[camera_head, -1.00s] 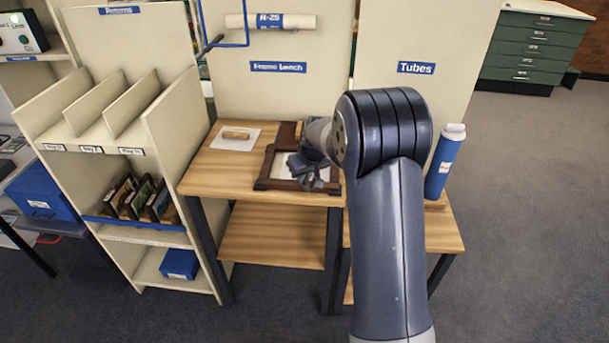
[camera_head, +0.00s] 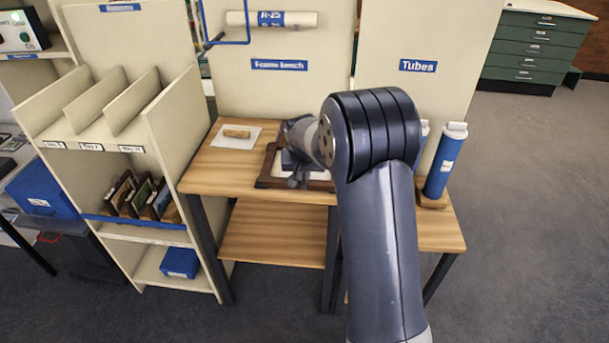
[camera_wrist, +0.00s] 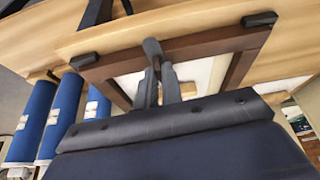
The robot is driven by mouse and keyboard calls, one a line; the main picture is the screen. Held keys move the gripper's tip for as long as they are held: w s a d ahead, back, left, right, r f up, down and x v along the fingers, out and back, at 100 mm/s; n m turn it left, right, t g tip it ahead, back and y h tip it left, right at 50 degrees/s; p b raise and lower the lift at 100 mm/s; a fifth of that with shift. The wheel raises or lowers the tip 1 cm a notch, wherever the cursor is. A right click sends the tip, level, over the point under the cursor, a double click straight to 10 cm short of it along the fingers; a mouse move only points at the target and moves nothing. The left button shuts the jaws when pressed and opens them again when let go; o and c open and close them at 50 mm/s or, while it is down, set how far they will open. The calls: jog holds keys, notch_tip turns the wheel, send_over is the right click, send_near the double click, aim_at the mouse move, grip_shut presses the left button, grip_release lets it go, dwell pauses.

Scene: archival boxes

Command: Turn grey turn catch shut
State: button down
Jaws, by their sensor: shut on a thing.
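The grey turn catch (camera_wrist: 152,47) is a small rounded bar on the near rail of a brown wooden frame (camera_wrist: 205,43) in the wrist view. It lies across the rail, with one end toward the white panel inside. My gripper (camera_wrist: 157,74) is over that rail, its fingers closed on the catch's inner end. In the head view, my gripper (camera_head: 298,178) is over the frame (camera_head: 266,178) on the bench, and my arm hides the frame's right part. The catch is too small to make out there.
A white sheet with a wooden block (camera_head: 237,134) lies left of the frame. Blue tubes (camera_head: 445,160) stand at the right. Black blocks (camera_wrist: 83,60) sit at the frame's corners. A shelf unit (camera_head: 165,130) stands left of the bench.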

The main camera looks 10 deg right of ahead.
jog(key=shift+m, duration=0.6)
jog(key=c, duration=1.6)
grip_release()
jog(key=shift+o, duration=0.2)
jog(key=shift+r, duration=0.1)
jog(key=v, duration=1)
jog(key=shift+s+a+r, duration=0.2)
jog(key=shift+a+r, duration=0.05)
jog(key=shift+f, duration=0.15)
jog(key=x, duration=1)
jog(key=shift+w+d+f, duration=0.15)
jog(key=shift+d+f, duration=0.05)
jog(key=shift+d, duration=0.05)
